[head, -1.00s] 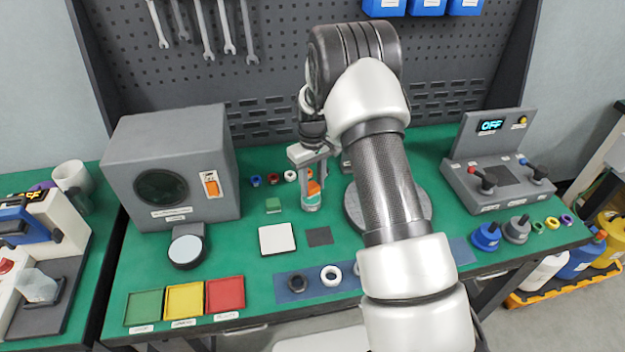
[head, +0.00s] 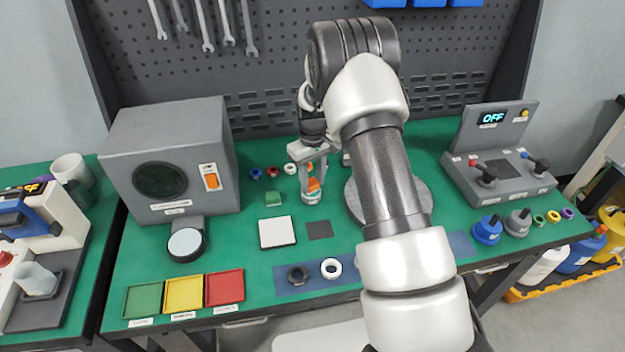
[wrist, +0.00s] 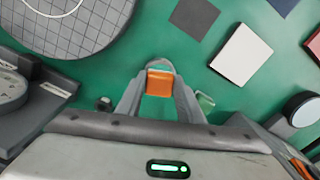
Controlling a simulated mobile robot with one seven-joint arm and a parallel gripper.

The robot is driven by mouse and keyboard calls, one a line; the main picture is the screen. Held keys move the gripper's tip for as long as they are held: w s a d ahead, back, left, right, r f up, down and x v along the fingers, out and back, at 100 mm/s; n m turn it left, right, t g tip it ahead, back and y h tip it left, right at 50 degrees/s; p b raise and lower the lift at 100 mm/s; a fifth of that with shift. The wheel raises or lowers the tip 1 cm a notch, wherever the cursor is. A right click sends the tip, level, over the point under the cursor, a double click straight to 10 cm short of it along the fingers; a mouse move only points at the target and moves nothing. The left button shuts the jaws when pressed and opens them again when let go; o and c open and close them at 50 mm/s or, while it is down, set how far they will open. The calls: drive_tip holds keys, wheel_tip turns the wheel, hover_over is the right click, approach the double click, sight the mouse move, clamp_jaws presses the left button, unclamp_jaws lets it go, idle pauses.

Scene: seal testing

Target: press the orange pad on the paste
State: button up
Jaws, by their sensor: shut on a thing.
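My gripper (head: 312,188) is over the middle of the green table, pointing down. It is shut on the orange pad (wrist: 159,83), which shows between the fingers in the wrist view. In the head view the orange pad (head: 314,187) is partly covered by the fingers. A pale, round-edged thing (wrist: 157,65) shows just beyond the pad in the wrist view. I cannot make out the paste, and I cannot tell whether the pad touches anything below it.
A green block (head: 273,199) stands left of my gripper. A white tile (head: 277,233) and a dark grey square (head: 319,230) lie in front. A round grey plate (head: 357,204) is close on the right, partly behind my arm. A grey box (head: 168,160) stands left.

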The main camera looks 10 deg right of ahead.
sight(313, 183)
drive_tip(key=shift+f+b, duration=0.5)
drive_tip(key=shift+f, duration=0.1)
idle(1.5)
drive_tip(key=shift+r, duration=0.1)
drive_tip(key=shift+r+p, duration=1.7)
drive_tip(key=shift+r, duration=1.75)
